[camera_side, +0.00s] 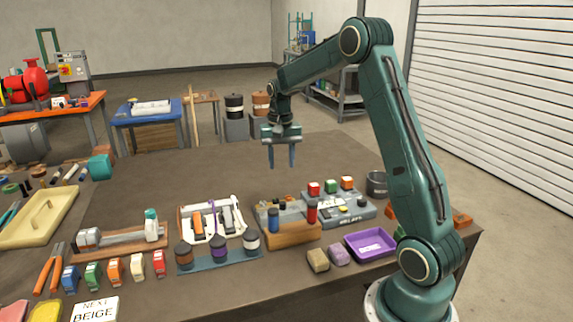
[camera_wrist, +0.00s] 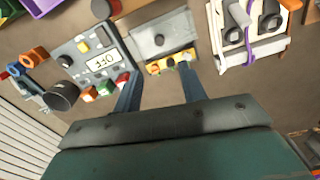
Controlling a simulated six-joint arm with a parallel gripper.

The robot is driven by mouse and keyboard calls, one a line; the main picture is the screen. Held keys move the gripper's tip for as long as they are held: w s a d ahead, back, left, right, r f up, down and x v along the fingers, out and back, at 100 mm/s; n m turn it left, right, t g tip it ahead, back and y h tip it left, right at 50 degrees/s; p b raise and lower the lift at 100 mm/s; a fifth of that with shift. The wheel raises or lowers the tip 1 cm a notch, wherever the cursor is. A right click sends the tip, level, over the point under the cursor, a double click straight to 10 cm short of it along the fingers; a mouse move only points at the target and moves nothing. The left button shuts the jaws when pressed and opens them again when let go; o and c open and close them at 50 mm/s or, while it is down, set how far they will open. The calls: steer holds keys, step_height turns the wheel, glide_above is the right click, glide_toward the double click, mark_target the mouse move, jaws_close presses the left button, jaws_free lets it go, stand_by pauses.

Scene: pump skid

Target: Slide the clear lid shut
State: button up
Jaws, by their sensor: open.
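My gripper (camera_side: 282,163) is open and empty, held high above the bench with its fingers pointing down. In the wrist view its two fingers (camera_wrist: 159,74) stand apart. Between and beyond them is a box with a flat greyish panel (camera_wrist: 158,36) carrying a dark round knob; this looks like the clear lid. A yellow strip (camera_wrist: 172,61) with small coloured parts shows beside the panel on the gripper's side. In the side view the box (camera_side: 291,234) is orange-brown; its lid is hard to make out behind blue and red cylinders.
A grey control panel (camera_wrist: 101,61) with an OFF display and coloured buttons stands close beside the box. A white rack (camera_wrist: 251,43) is on its other side. A dark cup (camera_wrist: 62,95) and a purple tray (camera_side: 371,243) are nearby.

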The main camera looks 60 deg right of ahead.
mark_target(283, 203)
step_height(283, 203, down, 14)
steer(key=shift+s+r, duration=0.1)
stand_by(0.8)
steer(key=shift+c, duration=0.3)
jaws_close()
